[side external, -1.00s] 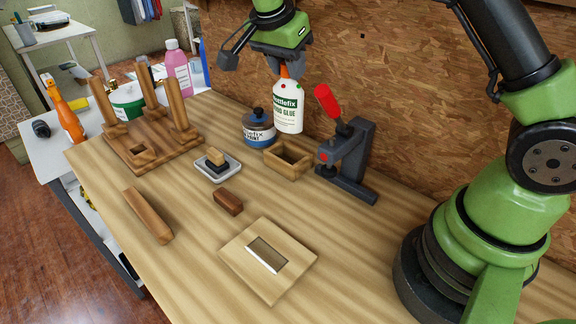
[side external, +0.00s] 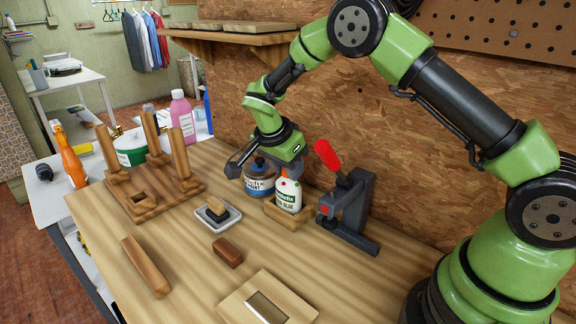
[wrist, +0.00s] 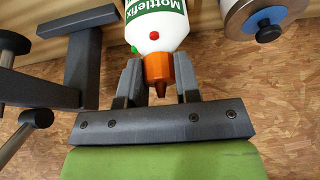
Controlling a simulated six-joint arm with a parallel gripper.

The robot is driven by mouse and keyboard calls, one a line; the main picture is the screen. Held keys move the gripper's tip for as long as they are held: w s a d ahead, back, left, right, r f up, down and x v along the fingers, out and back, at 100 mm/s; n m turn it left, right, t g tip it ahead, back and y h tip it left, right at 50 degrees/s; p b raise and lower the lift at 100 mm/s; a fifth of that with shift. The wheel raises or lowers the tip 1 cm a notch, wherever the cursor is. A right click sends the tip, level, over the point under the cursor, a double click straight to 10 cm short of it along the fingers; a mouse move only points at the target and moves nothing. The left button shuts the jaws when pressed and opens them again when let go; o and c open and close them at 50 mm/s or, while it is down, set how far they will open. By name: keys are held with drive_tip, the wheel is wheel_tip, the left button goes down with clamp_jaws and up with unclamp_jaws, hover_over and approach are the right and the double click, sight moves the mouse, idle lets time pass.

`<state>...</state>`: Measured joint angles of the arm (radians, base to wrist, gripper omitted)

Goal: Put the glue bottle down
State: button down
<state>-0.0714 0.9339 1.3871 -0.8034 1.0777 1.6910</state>
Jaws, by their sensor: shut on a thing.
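The glue bottle (side external: 288,197) is white with a green label and an orange cap. It stands upright at the small open wooden box (side external: 285,218), and its lower part is hidden by the box's front wall. Whether its base touches the box floor cannot be seen. My gripper (side external: 287,173) is above it, pointing down. In the wrist view my gripper (wrist: 159,72) is shut on the bottle's orange cap, with a finger on each side, and the bottle's white body (wrist: 155,32) extends beyond the fingertips.
A blue-labelled paint jar (side external: 259,180) stands close left of the box. A dark toggle clamp with a red handle (side external: 350,205) stands close right. An ink pad (side external: 217,214), a brown block (side external: 228,253) and a wooden rack (side external: 150,190) are farther left. A wood-chip wall stands behind.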

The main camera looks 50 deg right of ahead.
drive_tip(key=shift+f, duration=0.1)
drive_tip(key=c, duration=0.8)
unclamp_jaws()
drive_tip(key=s+a+r+n+t+y, duration=0.1)
drive_tip(key=s+a+r+n, duration=0.15)
drive_tip(key=r, duration=0.65)
drive_tip(key=s+a+r+n+y, duration=0.1)
drive_tip(key=s+a+r, duration=0.15)
drive_tip(key=r, duration=0.65)
drive_tip(key=s+n+t+y, duration=0.1)
drive_tip(key=s+n+t, duration=0.1)
drive_tip(key=s, duration=0.4)
drive_tip(key=s+a+r+n+t+y, duration=0.1)
drive_tip(key=s+n+t+y, duration=0.1)
drive_tip(key=s+n, duration=0.3)
drive_tip(key=s+r+n+t+y, duration=0.1)
drive_tip(key=s+n+t, duration=0.1)
drive_tip(key=s, duration=0.6)
drive_tip(key=shift+s+a+r+n+y, duration=0.1)
drive_tip(key=shift+a+n+y, duration=0.2)
drive_tip(key=shift+n, duration=0.45)
